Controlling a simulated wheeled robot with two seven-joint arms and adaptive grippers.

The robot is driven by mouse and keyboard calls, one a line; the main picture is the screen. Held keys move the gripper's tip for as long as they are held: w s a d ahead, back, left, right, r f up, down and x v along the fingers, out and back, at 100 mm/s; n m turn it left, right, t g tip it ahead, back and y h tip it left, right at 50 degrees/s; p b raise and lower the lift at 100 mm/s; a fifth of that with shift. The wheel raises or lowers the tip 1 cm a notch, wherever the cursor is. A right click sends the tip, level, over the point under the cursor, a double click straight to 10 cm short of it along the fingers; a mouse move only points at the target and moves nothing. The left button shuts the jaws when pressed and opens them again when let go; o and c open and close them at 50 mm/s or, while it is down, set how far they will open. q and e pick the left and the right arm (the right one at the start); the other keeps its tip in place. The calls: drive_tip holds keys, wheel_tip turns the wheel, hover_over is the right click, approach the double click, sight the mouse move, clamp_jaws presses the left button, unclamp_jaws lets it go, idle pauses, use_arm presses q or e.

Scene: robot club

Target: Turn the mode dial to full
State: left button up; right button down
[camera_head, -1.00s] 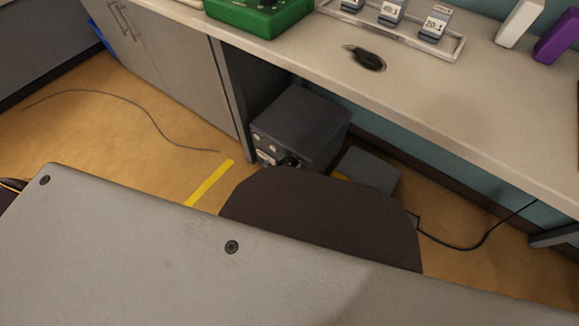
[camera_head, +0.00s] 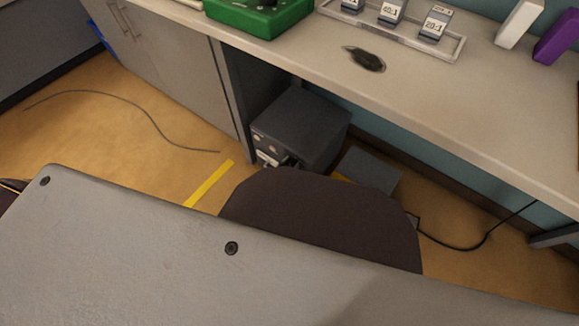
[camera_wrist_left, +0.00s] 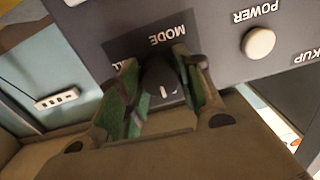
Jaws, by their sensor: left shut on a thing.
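The grey box (camera_head: 302,125) with the dial stands on the floor under the bench in the head view. In the left wrist view its front panel (camera_wrist_left: 215,65) appears upside down. The black mode dial (camera_wrist_left: 160,75) has a white pointer mark facing the bottom of the picture, away from the MODE label (camera_wrist_left: 168,36). A partly hidden label ending in "LL" (camera_wrist_left: 130,62) is left of the dial. My left gripper (camera_wrist_left: 160,84) is shut on the dial, with green-padded fingers on either side. In the head view the gripper is mostly hidden. My right gripper is not in view.
A white POWER button (camera_wrist_left: 258,43) is right of the dial in the wrist view. The bench (camera_head: 440,110) overhangs the box, with a cabinet (camera_head: 170,70) to its left. A flat grey block (camera_head: 369,170) and a black cable (camera_head: 465,247) lie to its right.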

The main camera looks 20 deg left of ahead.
use_arm(q)
drive_tip(key=m, duration=0.6)
drive_tip(key=m+b, duration=0.1)
drive_tip(key=m, duration=0.5)
drive_tip(key=m+b, duration=0.1)
drive_tip(key=m, duration=0.5)
drive_tip(key=shift+f, duration=0.1)
drive_tip(key=m+b, duration=0.2)
drive_tip(key=m, duration=0.3)
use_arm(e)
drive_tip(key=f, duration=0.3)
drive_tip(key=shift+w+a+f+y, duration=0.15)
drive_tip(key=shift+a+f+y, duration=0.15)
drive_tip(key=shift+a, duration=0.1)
use_arm(q)
drive_tip(key=shift+m, duration=0.3)
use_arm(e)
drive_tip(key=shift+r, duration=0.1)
use_arm(q)
drive_tip(key=o, duration=1.1)
drive_tip(key=shift+c, duration=0.2)
